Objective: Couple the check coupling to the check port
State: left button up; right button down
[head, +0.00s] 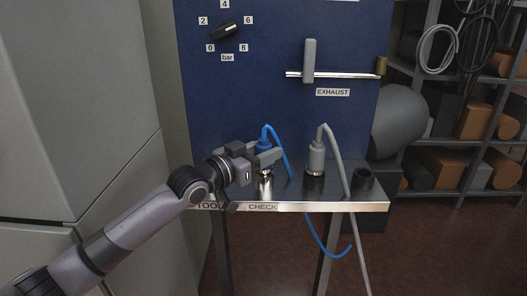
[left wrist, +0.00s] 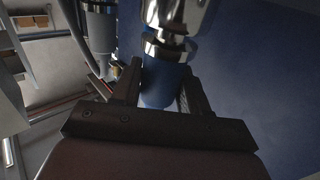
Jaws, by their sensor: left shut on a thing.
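The blue coupling (head: 264,143) with its blue hose is upright above the shiny metal check port (head: 264,188), behind the CHECK label on the shelf edge. My left gripper (head: 265,157) is shut on the coupling from the left side. In the left wrist view, the blue coupling (left wrist: 160,88) sits between the two fingers, its end at or against the shiny metal port (left wrist: 175,20). I cannot tell whether it is fully seated, since the fingers cover part of the joint. My right gripper is not in view.
A grey coupling (head: 316,158) with a grey hose stands on another metal port just to the right. The blue panel (head: 280,40) with a pressure knob (head: 223,31) and exhaust lever (head: 310,60) rises behind.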

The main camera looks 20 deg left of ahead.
pick_arm(q)
jog(key=shift+f, duration=0.25)
dwell(0.5)
jog(key=o, duration=1.2)
jog(key=shift+o, duration=0.2)
